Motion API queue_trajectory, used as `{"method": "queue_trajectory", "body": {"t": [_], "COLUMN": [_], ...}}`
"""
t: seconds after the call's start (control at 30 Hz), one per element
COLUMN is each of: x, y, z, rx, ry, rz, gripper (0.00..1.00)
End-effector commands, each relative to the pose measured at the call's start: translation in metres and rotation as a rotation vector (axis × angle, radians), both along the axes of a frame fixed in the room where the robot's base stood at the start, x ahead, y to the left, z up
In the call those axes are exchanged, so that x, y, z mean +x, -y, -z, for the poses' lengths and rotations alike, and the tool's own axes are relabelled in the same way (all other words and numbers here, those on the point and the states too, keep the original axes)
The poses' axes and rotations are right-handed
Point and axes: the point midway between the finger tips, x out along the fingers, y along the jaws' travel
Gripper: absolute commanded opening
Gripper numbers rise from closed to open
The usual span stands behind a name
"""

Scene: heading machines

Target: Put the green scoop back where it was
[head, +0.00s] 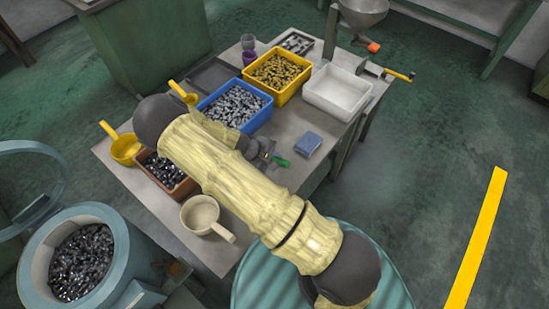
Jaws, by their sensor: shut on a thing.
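The green scoop (280,161) shows only as a small green piece, probably its handle, over the table between the blue crate and a blue block. My gripper (267,153) is right beside it and appears shut on it. The rest of the scoop is hidden or too small to make out. My pale-sleeved arm crosses the middle of the view and hides part of the table. I cannot tell whether the scoop touches the table top.
A blue crate (218,121) of grey parts, a yellow crate (297,89) of brass parts and an empty white tray (339,108) stand behind. A blue block (308,144) lies to the right. A beige pot (199,228), a brown bin (148,155) and a yellow scoop (124,148) are left.

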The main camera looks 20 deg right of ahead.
Motion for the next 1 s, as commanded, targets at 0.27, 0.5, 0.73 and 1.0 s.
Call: {"method": "queue_trajectory", "body": {"t": [0.27, 0.5, 0.73, 1.0], "x": [0.0, 0.0, 0.0, -0.003], "y": [0.0, 0.0, 0.0, -0.017], "z": [0.003, 0.002, -0.001, -0.022], "rx": [0.0, 0.0, 0.0, 0.003], "ry": [0.001, 0.0, 0.001, 0.003], "rz": [0.001, 0.0, 0.001, -0.001], "gripper": [0.0, 0.43, 0.43, 0.43]}}
